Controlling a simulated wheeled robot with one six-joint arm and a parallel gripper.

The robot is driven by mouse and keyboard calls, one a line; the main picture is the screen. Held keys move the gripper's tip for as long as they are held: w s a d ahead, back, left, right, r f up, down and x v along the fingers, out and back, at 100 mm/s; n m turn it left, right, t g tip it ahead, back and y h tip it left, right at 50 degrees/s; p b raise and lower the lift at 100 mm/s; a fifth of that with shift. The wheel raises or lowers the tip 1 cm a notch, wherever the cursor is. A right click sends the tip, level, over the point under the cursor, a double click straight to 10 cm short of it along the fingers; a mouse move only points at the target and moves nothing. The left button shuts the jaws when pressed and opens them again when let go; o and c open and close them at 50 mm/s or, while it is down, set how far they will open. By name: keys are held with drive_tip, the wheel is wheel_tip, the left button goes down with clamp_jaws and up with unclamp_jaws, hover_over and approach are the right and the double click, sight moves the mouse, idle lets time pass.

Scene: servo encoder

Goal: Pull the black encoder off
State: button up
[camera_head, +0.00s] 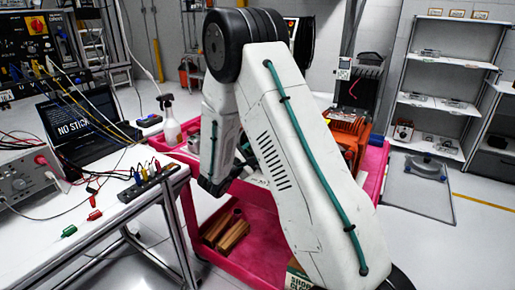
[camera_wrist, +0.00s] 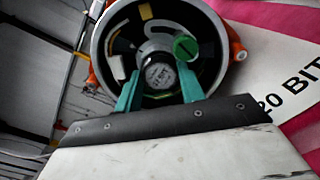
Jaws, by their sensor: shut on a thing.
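In the wrist view, the black encoder (camera_wrist: 158,70) sits in the middle of a round, open motor housing (camera_wrist: 101,40), with a pale label on its face. My gripper (camera_wrist: 159,84) has one green finger on each side of the encoder and is shut on it. A green round part (camera_wrist: 185,47) lies just right of the encoder. The encoder still appears inside the housing; whether it is seated or loose, I cannot tell. In the head view, the orange motor (camera_head: 348,138) is on the pink cart, partly behind my arm, which hides the gripper and encoder.
The pink cart (camera_head: 372,172) also carries a white spray bottle (camera_head: 171,122) at its left. A bench with a laptop (camera_head: 80,128), cables and a terminal strip (camera_head: 147,183) stands close on the left. Shelves (camera_head: 440,100) stand back right. Orange parts (camera_wrist: 236,42) flank the housing.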

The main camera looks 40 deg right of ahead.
drive_tip(key=shift+s+a, duration=0.1)
drive_tip(key=shift+a, duration=0.2)
drive_tip(key=shift+v, duration=1.25)
drive_tip(key=v, duration=0.6)
drive_tip(key=shift+r, duration=0.1)
